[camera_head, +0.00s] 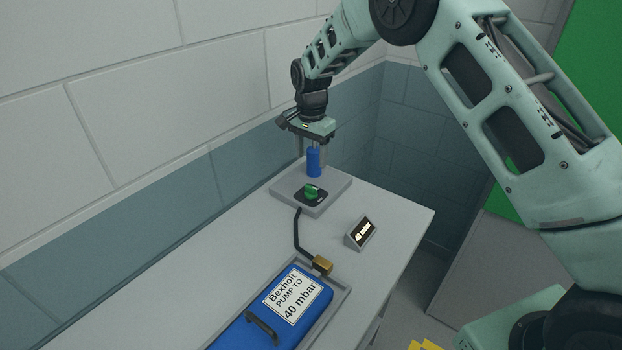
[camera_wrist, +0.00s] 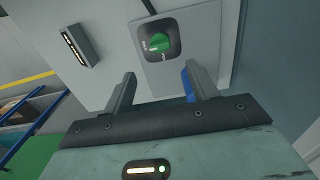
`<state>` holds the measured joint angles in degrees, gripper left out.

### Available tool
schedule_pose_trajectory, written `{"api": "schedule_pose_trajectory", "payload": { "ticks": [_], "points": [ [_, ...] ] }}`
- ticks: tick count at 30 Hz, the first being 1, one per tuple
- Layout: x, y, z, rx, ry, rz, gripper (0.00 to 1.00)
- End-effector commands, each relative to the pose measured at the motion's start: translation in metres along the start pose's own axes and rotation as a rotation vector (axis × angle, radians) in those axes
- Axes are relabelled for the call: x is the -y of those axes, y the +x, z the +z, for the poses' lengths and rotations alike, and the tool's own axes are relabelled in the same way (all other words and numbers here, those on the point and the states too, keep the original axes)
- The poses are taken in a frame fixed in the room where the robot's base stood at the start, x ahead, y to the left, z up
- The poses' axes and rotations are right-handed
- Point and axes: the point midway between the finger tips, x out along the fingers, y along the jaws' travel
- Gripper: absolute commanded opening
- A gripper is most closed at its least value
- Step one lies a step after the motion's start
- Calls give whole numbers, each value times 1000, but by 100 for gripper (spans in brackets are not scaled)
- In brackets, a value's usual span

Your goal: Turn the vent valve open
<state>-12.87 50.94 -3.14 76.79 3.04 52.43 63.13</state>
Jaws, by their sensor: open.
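A green knob (camera_head: 312,191) sits on a dark square plate on a raised grey panel (camera_head: 338,190) at the bench's far end; I take it for the vent valve. The knob (camera_wrist: 161,42) also shows in the wrist view, with small unreadable marks beside it. My gripper (camera_head: 314,150) points down above the panel, behind the knob in the head view. In the wrist view its fingers (camera_wrist: 160,72) are apart, and the knob is beyond them, untouched. A blue cylinder (camera_head: 314,163) shows below my gripper; in the wrist view the right finger partly hides blue (camera_wrist: 187,86).
A blue pump unit (camera_head: 258,325) labelled "Bexholt PUMP TO 40 mbar" lies in a grey tray at the front. A black hose (camera_head: 298,235) runs from its brass fitting (camera_head: 322,265) to the panel. A small display (camera_head: 360,233) stands at right. The wall borders the bench's left.

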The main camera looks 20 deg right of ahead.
Motion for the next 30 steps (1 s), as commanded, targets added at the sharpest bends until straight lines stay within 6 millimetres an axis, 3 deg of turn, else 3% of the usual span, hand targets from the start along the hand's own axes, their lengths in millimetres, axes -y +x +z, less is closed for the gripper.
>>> {"api": "schedule_pose_trajectory", "payload": {
  "ticks": [9,15,28,30],
  "points": [
    [-1,63,1,2,-1,2,58],
    [0,90,0,1,-2,1,58],
    [0,101,0,0,-2,-2,58],
    [0,101,0,0,-2,-2,42]
  ]
}}
